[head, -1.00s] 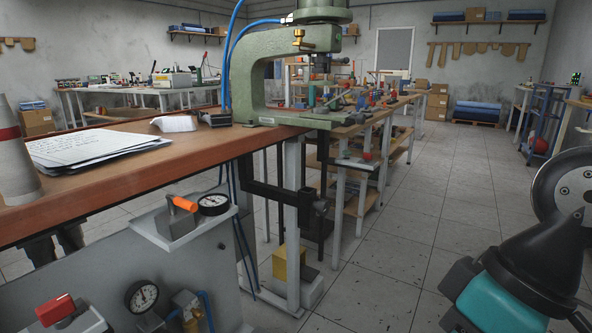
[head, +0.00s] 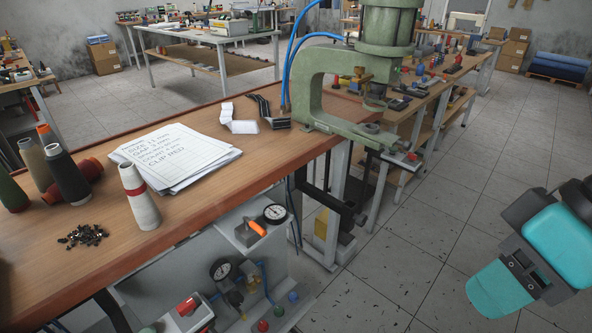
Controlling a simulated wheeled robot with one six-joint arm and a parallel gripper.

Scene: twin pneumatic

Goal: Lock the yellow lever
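I see no lever that is clearly yellow. An orange lever (head: 257,228) sits on a grey box beside a round gauge (head: 275,212), under the front edge of the workbench. A red lever (head: 186,306) sits on another grey box lower down, near a second gauge (head: 221,269). A small yellow-brass fitting (head: 235,298) is beside that gauge, too small to make out well. Teal and dark links of my arm show at the right, over the floor and well apart from the levers. I cannot make out gripper fingers.
The wooden workbench (head: 215,197) carries paper sheets (head: 176,158), thread cones (head: 139,196) and a pile of small dark parts (head: 83,236). A green press (head: 320,88) with blue hoses stands at its far end. Floor (head: 430,215) at the right is clear except for dark scraps.

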